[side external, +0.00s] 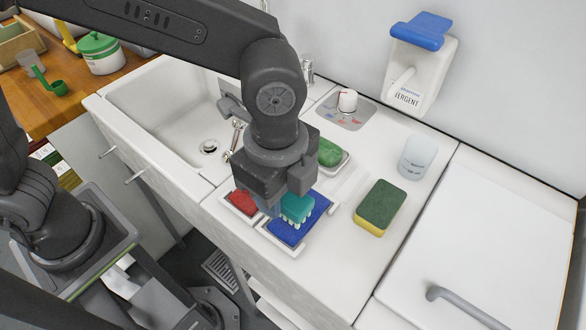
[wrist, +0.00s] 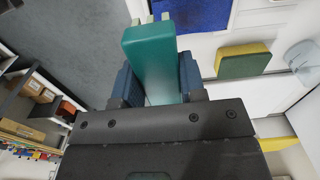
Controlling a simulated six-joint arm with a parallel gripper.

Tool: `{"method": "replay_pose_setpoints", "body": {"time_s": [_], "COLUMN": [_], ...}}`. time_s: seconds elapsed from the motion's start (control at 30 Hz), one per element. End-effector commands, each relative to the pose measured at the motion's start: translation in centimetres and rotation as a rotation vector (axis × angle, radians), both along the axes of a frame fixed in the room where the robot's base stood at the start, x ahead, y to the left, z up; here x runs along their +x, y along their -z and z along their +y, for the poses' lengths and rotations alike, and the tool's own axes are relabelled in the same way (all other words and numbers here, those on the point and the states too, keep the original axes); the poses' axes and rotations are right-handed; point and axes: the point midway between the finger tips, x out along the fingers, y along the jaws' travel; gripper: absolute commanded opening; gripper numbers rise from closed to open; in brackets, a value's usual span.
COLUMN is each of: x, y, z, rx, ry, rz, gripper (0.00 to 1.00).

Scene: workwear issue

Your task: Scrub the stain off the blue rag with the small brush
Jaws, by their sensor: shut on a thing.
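The small brush (side external: 297,207) has a teal back and pale bristles pointing down. My gripper (side external: 280,205) is shut on it, with a finger on each side of its teal body (wrist: 152,58) in the wrist view. The blue rag (side external: 288,235) lies flat on a white tray (side external: 268,240) near the counter's front edge. It also shows at the top of the wrist view (wrist: 200,14). The bristles are over the rag's back part; I cannot tell whether they touch it. No stain shows on the visible part of the rag.
A red cloth (side external: 242,202) lies left of the rag. A green soap bar (side external: 329,152) sits in a dish behind. A green-yellow sponge (side external: 380,207) and a translucent cup (side external: 417,158) stand to the right. The sink (side external: 150,105) is at left.

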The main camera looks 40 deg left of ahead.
Motion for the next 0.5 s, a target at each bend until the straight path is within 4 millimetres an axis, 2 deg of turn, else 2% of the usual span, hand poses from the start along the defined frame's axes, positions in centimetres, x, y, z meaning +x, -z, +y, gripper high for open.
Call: {"method": "replay_pose_setpoints", "body": {"time_s": [0.5], "x": [0.0], "y": [4.5], "z": [0.0], "rx": [0.002], "ry": [0.000], "rz": [0.002], "gripper": [0.19]}}
